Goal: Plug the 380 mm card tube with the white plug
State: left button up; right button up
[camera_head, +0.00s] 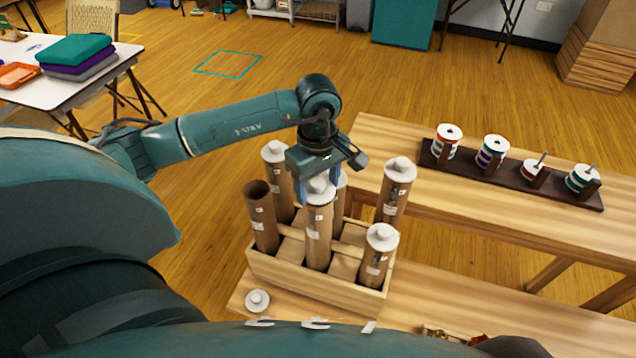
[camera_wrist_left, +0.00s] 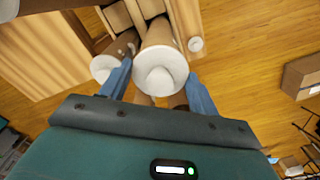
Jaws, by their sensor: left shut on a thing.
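A wooden crate (camera_head: 310,285) with compartments holds several upright brown card tubes. One tube (camera_head: 262,222) at its left has an open, dark top. The others in view have white plugs in their tops. My left gripper (camera_head: 329,186) is shut on a plugged tube (camera_head: 318,240) near the crate's middle, by its upper end. In the left wrist view this tube's white plug (camera_wrist_left: 160,80) lies between the two blue fingers. A loose white plug (camera_head: 257,300) lies on the table in front of the crate's left corner. I cannot read the tube labels. My right gripper is not in view.
Plugged tubes stand close around my gripper, one behind (camera_head: 278,180), one right (camera_head: 393,195) and one front right (camera_head: 379,258). A dark rack with several spools (camera_head: 510,175) sits on the wooden table at right. The table's middle (camera_head: 460,300) is mostly clear.

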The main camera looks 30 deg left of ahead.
aim_at(318, 182)
pick_arm(q)
jog(key=shift+f, duration=0.1)
dwell(0.4)
jog(key=shift+f+b, duration=0.6)
jog(key=shift+b, duration=0.1)
jog(key=o, duration=0.7)
jog(key=shift+r, duration=0.1)
jog(key=shift+c, duration=0.2)
jog(key=shift+r+p, duration=1)
jog(key=shift+r, duration=0.55)
jog(key=shift+r+p, duration=1.55)
jog(key=shift+r, duration=1.15)
jog(key=shift+r+p, duration=0.4)
jog(key=shift+r, duration=0.85)
